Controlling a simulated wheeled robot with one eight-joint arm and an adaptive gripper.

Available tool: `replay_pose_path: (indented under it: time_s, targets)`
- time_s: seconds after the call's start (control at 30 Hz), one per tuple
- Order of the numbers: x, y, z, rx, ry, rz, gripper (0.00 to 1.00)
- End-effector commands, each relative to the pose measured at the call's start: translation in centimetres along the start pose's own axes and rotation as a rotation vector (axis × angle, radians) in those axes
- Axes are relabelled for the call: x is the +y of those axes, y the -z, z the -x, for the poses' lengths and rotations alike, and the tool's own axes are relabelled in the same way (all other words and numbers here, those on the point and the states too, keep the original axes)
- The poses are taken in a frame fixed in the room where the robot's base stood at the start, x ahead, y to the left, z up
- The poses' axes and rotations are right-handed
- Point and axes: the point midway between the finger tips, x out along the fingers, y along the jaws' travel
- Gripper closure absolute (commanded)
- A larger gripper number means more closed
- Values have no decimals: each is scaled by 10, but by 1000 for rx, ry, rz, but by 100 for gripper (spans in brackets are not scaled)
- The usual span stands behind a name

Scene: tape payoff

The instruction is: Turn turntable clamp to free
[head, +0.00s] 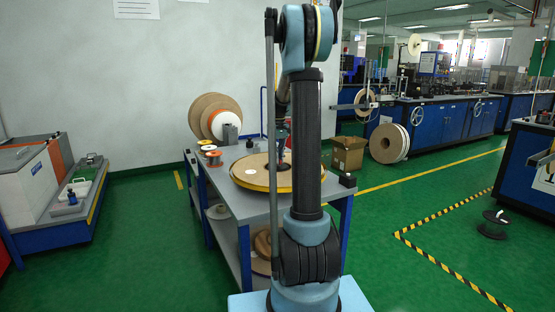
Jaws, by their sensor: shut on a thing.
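A turntable with a wide brown reel (252,174) lies flat on the grey workbench (222,207), with a yellow rim around it. My gripper (283,152) reaches down over the reel's middle, small and partly hidden behind my own arm. It is shut on the dark turntable clamp (281,166) at the reel's hub. The clamp is mostly covered by my gripper and arm, so its turned position cannot be made out. A white round label (251,199) lies on the reel's face.
Several small spools (211,156) stand at the bench's back left, with large upright reels (215,118) behind them. A cardboard box (347,153) is on the floor behind the bench. A small black block (348,181) sits at the bench's right corner.

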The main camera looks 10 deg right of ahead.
Motion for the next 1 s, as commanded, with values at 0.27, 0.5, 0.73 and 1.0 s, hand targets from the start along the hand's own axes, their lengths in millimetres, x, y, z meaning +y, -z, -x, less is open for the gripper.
replay_pose_path:
  time_s: [0.27,0.5,0.73,1.0]
  targets:
    - [0,1,0,2,-1,-1,70]
    - [0,0,0,1,-1,-1,70]
    - [0,0,15,0,0,-1,70]
    - [0,0,63,0,0,-1,70]
